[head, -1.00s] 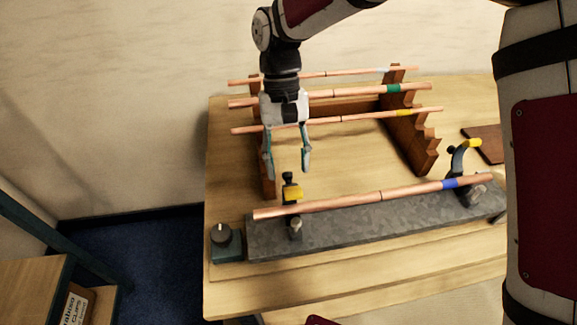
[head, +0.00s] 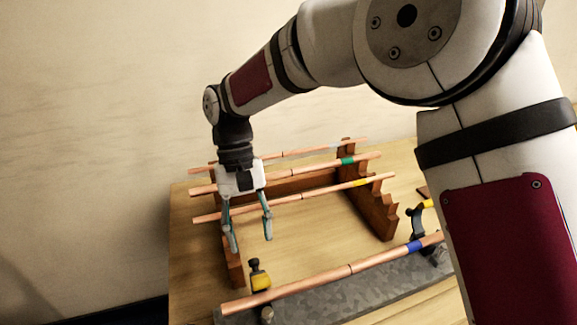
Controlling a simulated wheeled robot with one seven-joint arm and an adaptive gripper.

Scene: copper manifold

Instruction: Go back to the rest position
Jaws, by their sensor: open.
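My gripper (head: 249,236) points down in the head view, with its two fingers spread and nothing between them. It hangs over the left part of the wooden rack (head: 372,210), in front of the copper pipes there. A copper pipe with a blue band (head: 330,275) lies in front of it on the grey metal bed (head: 375,297), apart from the fingers. The far end of this pipe and bed is hidden behind my arm.
The rack carries a copper pipe with a yellow band (head: 320,194), one with a green band (head: 315,175) and one with a whitish band (head: 300,152). Clamps with yellow parts stand at the left (head: 261,281) and right (head: 418,222) of the bed. The wooden table (head: 187,260) has bare room at left.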

